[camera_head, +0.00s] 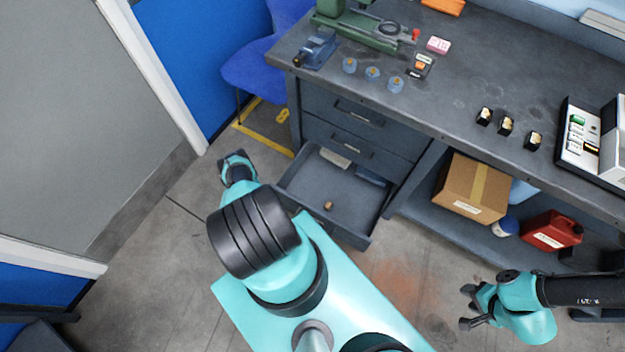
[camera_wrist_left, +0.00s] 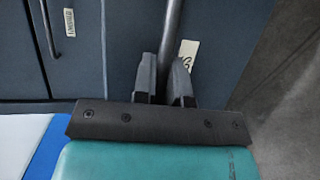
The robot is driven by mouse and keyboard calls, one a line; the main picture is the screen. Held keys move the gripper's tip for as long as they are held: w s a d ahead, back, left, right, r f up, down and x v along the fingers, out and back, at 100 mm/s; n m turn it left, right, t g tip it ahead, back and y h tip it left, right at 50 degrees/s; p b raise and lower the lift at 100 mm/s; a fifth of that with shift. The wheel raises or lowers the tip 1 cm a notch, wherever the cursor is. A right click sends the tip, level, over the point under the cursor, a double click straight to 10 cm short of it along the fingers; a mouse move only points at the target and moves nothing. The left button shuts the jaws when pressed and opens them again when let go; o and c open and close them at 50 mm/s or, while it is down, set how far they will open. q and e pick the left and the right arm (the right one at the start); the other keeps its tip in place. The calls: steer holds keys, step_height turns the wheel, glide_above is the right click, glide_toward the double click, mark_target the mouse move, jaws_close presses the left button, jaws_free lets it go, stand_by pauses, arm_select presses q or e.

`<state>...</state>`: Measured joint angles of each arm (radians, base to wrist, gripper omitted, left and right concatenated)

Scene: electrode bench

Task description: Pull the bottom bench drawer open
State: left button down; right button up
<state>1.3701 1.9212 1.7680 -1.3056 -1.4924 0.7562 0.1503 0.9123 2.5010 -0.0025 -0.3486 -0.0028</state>
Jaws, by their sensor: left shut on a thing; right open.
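The bottom bench drawer (camera_head: 350,200) stands pulled out from the cabinet, and its inside shows in the head view. In the left wrist view its grey-blue front (camera_wrist_left: 125,50) fills the area before my left gripper (camera_wrist_left: 166,82). The two fingers of that gripper are shut on the drawer's bar handle (camera_wrist_left: 172,28), beside a pale label (camera_wrist_left: 188,54). My right gripper (camera_head: 466,307) is open and empty above the floor at the lower right, away from the drawer.
Two closed drawers (camera_head: 358,114) sit above the open one. A cardboard box (camera_head: 470,188) and red canister (camera_head: 552,231) stand on the lower shelf to the right. A blue chair (camera_head: 255,70) is left of the bench. Bare floor lies before the drawer.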

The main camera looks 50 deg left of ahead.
arm_select(q)
steer(key=c, duration=1.2)
jaws_free()
steer(key=v, duration=1.7)
steer(key=shift+s, duration=0.2)
steer(key=shift+w+a, duration=0.1)
